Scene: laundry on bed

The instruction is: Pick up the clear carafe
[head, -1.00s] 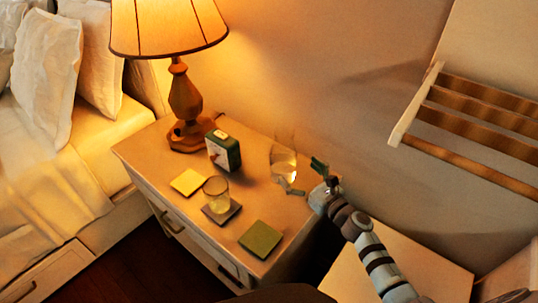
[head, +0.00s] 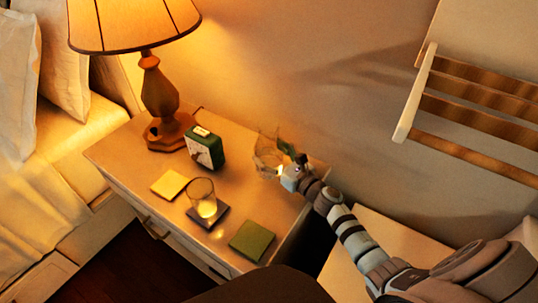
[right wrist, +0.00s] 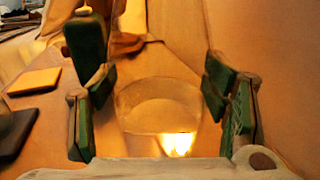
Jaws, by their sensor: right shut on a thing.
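The clear carafe (head: 263,152) stands on the nightstand near its back right corner, by the wall. My right gripper (head: 277,161) reaches it from the right and is shut on it. In the right wrist view the carafe (right wrist: 158,112) is between the green-padded fingers, one on each side, with a bright reflection low on its glass. Its base is partly hidden in the head view. My left gripper is not in view.
A lamp (head: 160,95) and a green clock (head: 205,148) stand left of the carafe on the nightstand (head: 118,160). A drinking glass (head: 201,192) stands on a dark coaster, between a yellow coaster (head: 169,184) and a green coaster (head: 252,240). A slatted wall rack (head: 470,112) hangs at upper right.

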